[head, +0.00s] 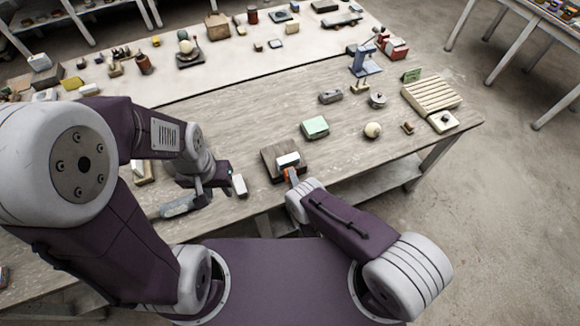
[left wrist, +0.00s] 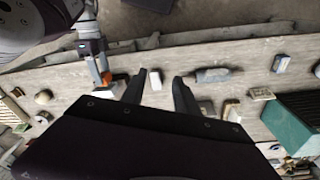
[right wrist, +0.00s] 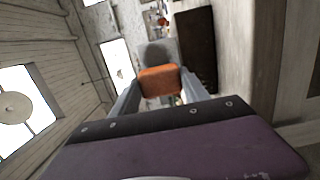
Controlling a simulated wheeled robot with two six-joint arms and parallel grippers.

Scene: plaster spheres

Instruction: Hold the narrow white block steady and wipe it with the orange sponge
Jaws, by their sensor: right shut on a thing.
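A narrow white block (head: 240,185) stands on the table near its front edge, just right of my left gripper (head: 226,178). In the left wrist view this white block (left wrist: 154,80) shows between the spread fingers, which do not visibly touch it. A second white block (head: 288,160) lies on a dark brown board (head: 271,163). My right gripper (right wrist: 158,88) is shut on the orange sponge (right wrist: 160,80), at the front of that board. The sponge (head: 290,174) is partly hidden in the head view; I cannot tell whether it touches the second block.
A grey elongated object (head: 178,206) lies left of my left gripper. A slatted wooden rack (head: 431,95) is at the right. Bare tabletop lies between these things.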

